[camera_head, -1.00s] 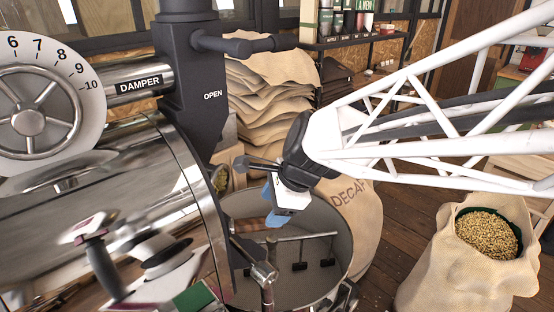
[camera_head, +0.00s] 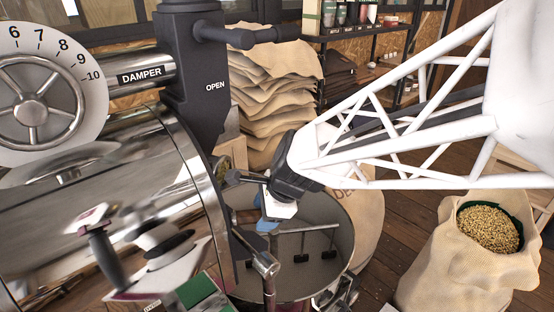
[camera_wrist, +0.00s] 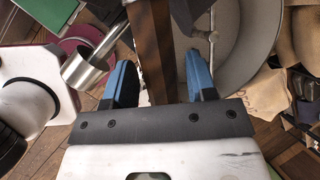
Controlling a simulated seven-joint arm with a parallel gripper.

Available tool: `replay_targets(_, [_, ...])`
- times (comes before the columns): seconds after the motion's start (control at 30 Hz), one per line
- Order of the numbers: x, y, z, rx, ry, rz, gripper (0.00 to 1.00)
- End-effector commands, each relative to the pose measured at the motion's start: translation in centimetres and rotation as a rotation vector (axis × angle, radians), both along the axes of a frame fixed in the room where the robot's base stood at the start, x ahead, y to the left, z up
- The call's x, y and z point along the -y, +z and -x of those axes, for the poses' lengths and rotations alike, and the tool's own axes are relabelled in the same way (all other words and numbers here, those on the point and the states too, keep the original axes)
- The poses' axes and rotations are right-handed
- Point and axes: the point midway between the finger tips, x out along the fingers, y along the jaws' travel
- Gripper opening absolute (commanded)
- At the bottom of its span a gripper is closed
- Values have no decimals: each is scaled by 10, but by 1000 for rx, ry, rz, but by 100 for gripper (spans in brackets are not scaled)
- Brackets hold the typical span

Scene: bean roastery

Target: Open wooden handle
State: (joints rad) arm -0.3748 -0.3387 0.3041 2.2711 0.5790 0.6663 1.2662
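The wooden handle (camera_wrist: 152,50) is a dark brown bar running from the top of the wrist view down between my fingers. In the head view a small brown part of it (camera_head: 246,216) shows beside the roaster's front, mostly hidden by my gripper. My gripper (camera_head: 267,222) has blue fingertips and points down over the round cooling bin (camera_head: 345,232). In the wrist view my gripper (camera_wrist: 160,80) is open, with one finger on each side of the handle. Narrow gaps show between the bar and the fingers.
The metal roaster drum (camera_head: 100,215) fills the left, close to my gripper. A metal rod with a cylinder end (camera_wrist: 83,70) lies near the left finger. Stacked sacks (camera_head: 275,100) stand behind; an open sack of beans (camera_head: 465,260) stands right.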

Motion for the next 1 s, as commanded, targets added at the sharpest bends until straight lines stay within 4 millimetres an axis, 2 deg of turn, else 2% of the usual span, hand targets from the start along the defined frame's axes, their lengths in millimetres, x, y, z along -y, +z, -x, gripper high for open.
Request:
replay_targets(0.03, [0, 0, 0, 0, 0, 0, 44])
replay_targets(0.3, [0, 0, 0, 0, 0, 0, 3])
replay_targets(0.33, [0, 0, 0, 0, 0, 0, 0])
replay_targets(0.63, [6, 0, -2, 0, -1, 0, 0])
replay_targets(1.0, [39, 1, -9, 2, -2, 0, 0])
